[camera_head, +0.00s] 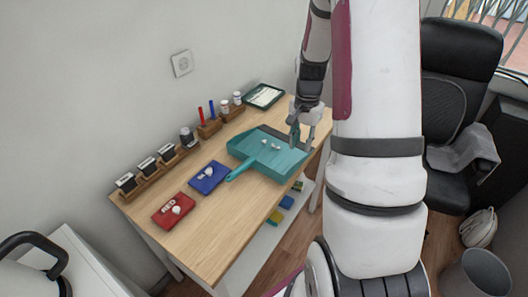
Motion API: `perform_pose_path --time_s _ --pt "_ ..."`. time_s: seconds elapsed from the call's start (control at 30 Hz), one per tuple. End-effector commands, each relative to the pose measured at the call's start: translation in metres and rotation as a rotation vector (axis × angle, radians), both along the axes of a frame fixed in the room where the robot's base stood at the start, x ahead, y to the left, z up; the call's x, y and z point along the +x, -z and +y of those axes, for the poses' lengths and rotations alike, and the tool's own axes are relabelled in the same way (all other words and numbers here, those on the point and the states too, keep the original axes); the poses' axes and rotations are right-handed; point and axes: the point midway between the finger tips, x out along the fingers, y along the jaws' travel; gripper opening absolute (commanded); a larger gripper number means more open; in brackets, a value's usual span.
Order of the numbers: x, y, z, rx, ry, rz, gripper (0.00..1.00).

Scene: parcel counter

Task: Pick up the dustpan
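The teal dustpan (270,156) lies on the wooden table, its handle (240,170) pointing to the lower left. A few small white bits lie in its pan. My gripper (300,146) is over the pan's right end, close to its rim, with its fingers pointing down. The two fingers look apart, with nothing seen held between them. I cannot tell whether they touch the rim. The handle is clear of my gripper.
On the wooden table (215,228) are a red pad (168,214) and a blue pad (212,174), each with a white lump. A holder with dark jars (147,164), pens (206,114) and a tablet (264,96) line the back. A black chair (459,90) stands right.

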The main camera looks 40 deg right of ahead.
Motion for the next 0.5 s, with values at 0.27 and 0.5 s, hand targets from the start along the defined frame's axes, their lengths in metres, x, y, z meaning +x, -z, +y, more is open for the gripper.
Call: perform_pose_path --time_s 0.27,0.5 --pt "0.0 0.044 0.0 0.001 -0.001 0.002 0.26" --pt "0.002 0.059 -0.001 0.001 -0.001 0.002 0.26"
